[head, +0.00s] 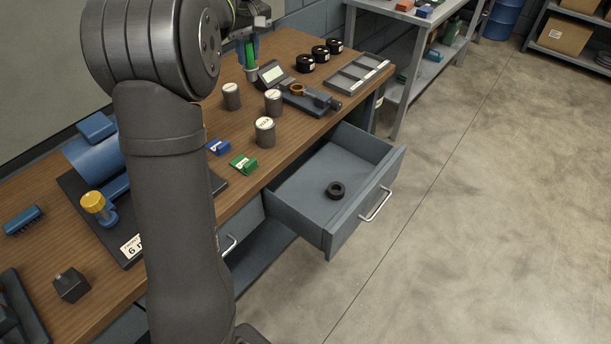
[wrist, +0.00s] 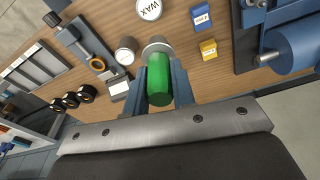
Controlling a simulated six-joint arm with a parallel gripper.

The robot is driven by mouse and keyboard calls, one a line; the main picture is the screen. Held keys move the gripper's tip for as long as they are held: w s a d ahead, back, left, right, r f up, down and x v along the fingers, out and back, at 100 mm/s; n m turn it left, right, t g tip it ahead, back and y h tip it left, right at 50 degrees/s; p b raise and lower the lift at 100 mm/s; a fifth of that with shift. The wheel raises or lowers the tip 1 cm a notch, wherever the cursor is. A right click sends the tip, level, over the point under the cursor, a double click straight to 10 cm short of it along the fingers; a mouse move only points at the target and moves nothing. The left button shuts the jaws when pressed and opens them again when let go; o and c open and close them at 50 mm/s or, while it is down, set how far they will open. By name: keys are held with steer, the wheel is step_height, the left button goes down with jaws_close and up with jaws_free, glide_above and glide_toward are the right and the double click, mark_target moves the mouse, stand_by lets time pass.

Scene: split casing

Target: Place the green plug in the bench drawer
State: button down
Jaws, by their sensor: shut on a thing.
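The green plug (head: 251,54) hangs upright above the workbench, near its back edge in the head view. My gripper (head: 248,32) is shut on it, and its jaws are partly hidden by my arm in that view. In the wrist view the plug (wrist: 158,84) sits between the two fingers of my gripper (wrist: 160,82). The bench drawer (head: 300,187) is pulled open at the front of the bench, at lower right of the plug. A black ring (head: 336,190) lies on its floor; the rest of the floor is bare.
A caliper-like device (head: 300,94), black rolls (head: 320,54) and a grey divided tray (head: 357,74) stand to the right. Floor before the drawer is clear.

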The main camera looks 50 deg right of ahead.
steer(key=s+d+m, duration=0.3)
steer(key=s+d, duration=0.3)
steer(key=s, duration=0.5)
steer(key=s+d+m, duration=0.2)
steer(key=s+d, duration=0.3)
steer(key=s, duration=0.6)
steer(key=shift+h, duration=0.3)
step_height(320, 180, down, 41)
steer(key=shift+d+f, duration=0.1)
steer(key=shift+d, duration=0.05)
steer(key=c, duration=1.2)
jaws_free()
steer(key=shift+f, duration=0.1)
step_height(320, 180, up, 12)
steer(key=s, duration=0.1)
steer(key=shift+a, duration=0.45)
